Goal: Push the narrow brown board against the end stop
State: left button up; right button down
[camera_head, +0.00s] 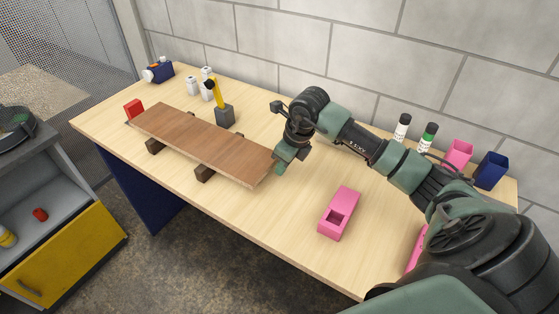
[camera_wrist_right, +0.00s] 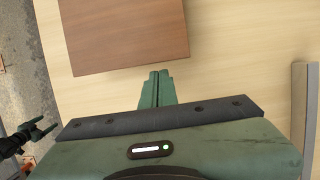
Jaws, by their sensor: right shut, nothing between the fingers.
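The narrow brown board (camera_head: 205,142) lies flat across dark support blocks (camera_head: 204,173) on the table. Its far left end is beside a small red block (camera_head: 133,108), which looks like the end stop; I cannot tell whether they touch. My right gripper (camera_head: 280,166) is shut and empty at the board's near right end. In the right wrist view its closed fingertips (camera_wrist_right: 158,74) point at the end edge of the board (camera_wrist_right: 125,30), with hardly any gap; contact is unclear. My left gripper (camera_wrist_right: 37,133) shows small at the left edge of that view, its fingers apart.
A yellow-handled tool in a grey block (camera_head: 225,115) stands behind the board, near white bottles (camera_head: 191,86). A pink box (camera_head: 340,213) lies to the right at the front.

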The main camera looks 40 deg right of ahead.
aim_at(261, 156)
jog(key=shift+w+a, duration=0.15)
jog(key=shift+w, duration=0.3)
jog(key=w+b, duration=0.1)
jog(key=w+a, duration=0.1)
jog(key=w, duration=0.1)
jog(key=w+a+b, duration=0.1)
jog(key=w, duration=0.1)
jog(key=shift+w+a+f+b, duration=0.1)
jog(key=shift+w+b, duration=0.05)
jog(key=shift+b, duration=0.2)
jog(key=shift+w+a, duration=0.1)
jog(key=shift+w, duration=0.15)
pick_arm(q)
jog(key=shift+s+a+f, duration=0.2)
jog(key=shift+s+f, duration=0.15)
jog(key=shift+f, duration=0.25)
jog(key=shift+s+a+f, duration=0.15)
jog(key=shift+s+f, duration=0.2)
jog(key=shift+f, duration=0.25)
pick_arm(e)
jog(key=shift+r, duration=0.3)
jog(key=shift+s, duration=0.1)
